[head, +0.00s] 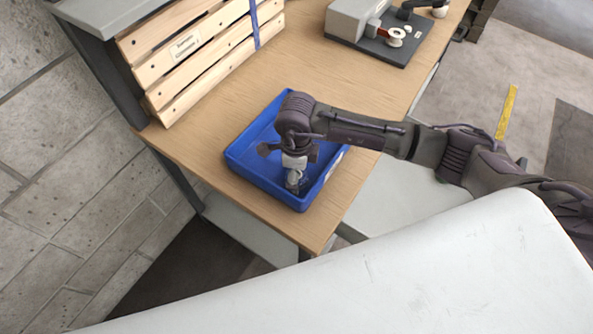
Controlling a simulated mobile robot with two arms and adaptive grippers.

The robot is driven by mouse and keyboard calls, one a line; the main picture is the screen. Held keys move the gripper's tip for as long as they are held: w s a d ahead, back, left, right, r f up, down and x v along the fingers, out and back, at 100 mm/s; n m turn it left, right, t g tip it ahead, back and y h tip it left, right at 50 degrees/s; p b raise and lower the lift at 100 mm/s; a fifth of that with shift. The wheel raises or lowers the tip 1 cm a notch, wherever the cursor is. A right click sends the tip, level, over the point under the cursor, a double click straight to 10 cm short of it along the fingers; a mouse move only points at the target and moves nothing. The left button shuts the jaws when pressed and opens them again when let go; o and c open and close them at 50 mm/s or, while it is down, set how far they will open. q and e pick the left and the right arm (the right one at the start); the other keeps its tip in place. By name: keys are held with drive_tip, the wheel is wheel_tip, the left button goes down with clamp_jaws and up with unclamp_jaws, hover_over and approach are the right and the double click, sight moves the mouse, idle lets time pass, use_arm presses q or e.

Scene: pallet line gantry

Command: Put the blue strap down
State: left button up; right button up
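My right gripper (294,180) comes in from the right and points down into a blue tray (236,157) on the wooden bench. Its fingertips are low inside the tray, small and partly hidden by the wrist above. I cannot tell whether they are apart or closed, or whether they hold anything. A blue strap (254,25) runs upright across a stack of pale wooden slats (190,55) at the back left, well away from this gripper. No separate loose strap can be made out in the tray. My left gripper is not in view.
A wooden bench (345,95) carries everything, with open surface between the tray and a grey device (372,32) at the back. A dark post stands left of the slats, near a block wall (70,170). A yellow floor stripe (507,112) lies right.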

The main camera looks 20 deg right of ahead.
wheel_tip(320, 180, up, 12)
drive_tip(key=b, duration=0.2)
drive_tip(key=shift+b, duration=0.35)
